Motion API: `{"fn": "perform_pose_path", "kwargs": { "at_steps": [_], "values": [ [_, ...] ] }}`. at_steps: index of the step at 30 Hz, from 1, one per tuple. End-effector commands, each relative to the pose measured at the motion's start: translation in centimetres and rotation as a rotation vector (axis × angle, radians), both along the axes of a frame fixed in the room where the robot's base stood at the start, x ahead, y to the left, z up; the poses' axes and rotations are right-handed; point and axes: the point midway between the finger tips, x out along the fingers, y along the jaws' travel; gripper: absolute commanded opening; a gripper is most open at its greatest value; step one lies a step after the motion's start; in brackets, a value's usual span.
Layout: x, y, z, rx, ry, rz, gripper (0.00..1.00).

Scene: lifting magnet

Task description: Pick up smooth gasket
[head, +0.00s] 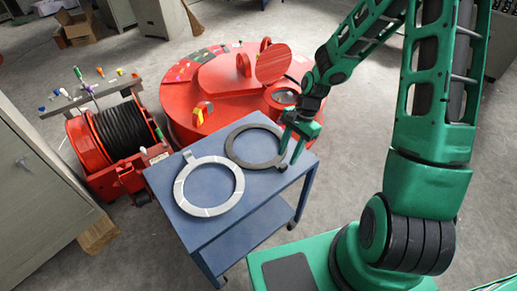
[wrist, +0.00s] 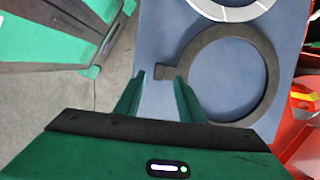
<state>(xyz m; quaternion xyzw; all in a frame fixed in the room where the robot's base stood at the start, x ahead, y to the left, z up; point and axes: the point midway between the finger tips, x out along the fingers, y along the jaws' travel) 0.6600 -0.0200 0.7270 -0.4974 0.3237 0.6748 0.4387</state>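A plain dark grey ring gasket (head: 231,149) with a small tab lies flat on the blue cart top; it also shows in the wrist view (wrist: 272,75). A light grey gasket (head: 180,193) with radial lines across its face lies beside it, nearer the front left; part of it shows at the top of the wrist view (wrist: 235,14). My gripper (head: 290,157) is over the right side of the cart, by the dark gasket's tab. In the wrist view its fingers (wrist: 160,76) are open and empty, with the tab's end near the right fingertip. Height above the tab is unclear.
The blue cart (head: 262,192) has a lower shelf and wheels. A large red round magnet (head: 185,85) stands behind it. A red cable reel (head: 95,140) stands at the left, near a grey cabinet (head: 35,200). Open floor lies right of the cart.

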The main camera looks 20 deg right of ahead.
Motion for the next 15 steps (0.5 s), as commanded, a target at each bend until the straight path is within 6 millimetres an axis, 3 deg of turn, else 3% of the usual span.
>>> {"fn": "perform_pose_path", "kwargs": {
  "at_steps": [9, 15],
  "values": [
    [-0.8, 1.0, -3.7, 0.002, 0.004, 0.002, 0.36],
    [-0.8, 1.1, -4.3, 0.000, 0.001, 0.001, 0.36]
  ]
}}
